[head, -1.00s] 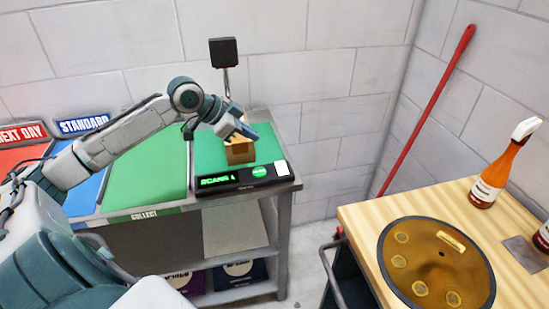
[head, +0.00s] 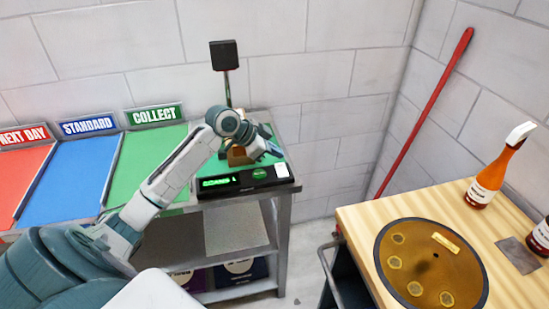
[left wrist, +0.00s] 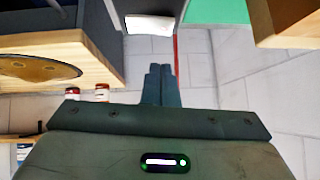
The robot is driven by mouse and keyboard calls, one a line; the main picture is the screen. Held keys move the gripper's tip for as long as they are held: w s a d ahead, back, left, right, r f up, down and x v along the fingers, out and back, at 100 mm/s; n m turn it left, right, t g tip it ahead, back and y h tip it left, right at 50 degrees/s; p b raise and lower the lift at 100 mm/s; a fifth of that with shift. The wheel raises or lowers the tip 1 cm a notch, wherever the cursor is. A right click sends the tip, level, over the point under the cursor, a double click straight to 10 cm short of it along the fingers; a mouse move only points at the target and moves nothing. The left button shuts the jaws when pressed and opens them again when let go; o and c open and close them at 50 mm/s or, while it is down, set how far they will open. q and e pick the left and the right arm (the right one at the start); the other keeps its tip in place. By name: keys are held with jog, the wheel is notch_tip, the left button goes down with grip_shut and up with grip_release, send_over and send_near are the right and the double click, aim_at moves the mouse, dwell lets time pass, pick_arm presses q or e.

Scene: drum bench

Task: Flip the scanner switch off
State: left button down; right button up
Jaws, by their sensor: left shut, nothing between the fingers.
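The scanner's black console (head: 222,193) sits at the front edge of the green mat, with lit green text and a round green button. The white switch (head: 281,170) is at its right end; it also shows in the left wrist view (left wrist: 148,25) beyond the fingertips. I cannot tell which way it is tipped. My left gripper (head: 277,150) is shut and empty, just behind and above the switch; its closed fingers show in the left wrist view (left wrist: 160,72), apart from the switch in the picture. My right gripper is not in view.
A brown box (head: 238,156) stands on the mat, partly hidden by my gripper. The black scanner head (head: 224,54) stands on a post behind. Three labelled lanes lie left. A wooden table (head: 357,225) holds a bronze drum (head: 435,262) and bottles. A red pole (head: 425,115) leans in the corner.

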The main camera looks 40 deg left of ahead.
aim_at(286, 168)
pick_arm(q)
jog(key=f, duration=0.2)
jog(key=f+p, duration=0.1)
jog(key=shift+w+a+f, duration=0.15)
jog(key=shift+a+f, duration=0.05)
jog(key=shift+f, duration=0.35)
jog(key=shift+f, duration=0.2)
jog(key=shift+s+d+r+p, duration=0.15)
jog(key=shift+s+d+p, duration=0.25)
jog(key=shift+p, duration=0.2)
jog(key=shift+d+r, duration=0.1)
jog(key=shift+d, duration=0.1)
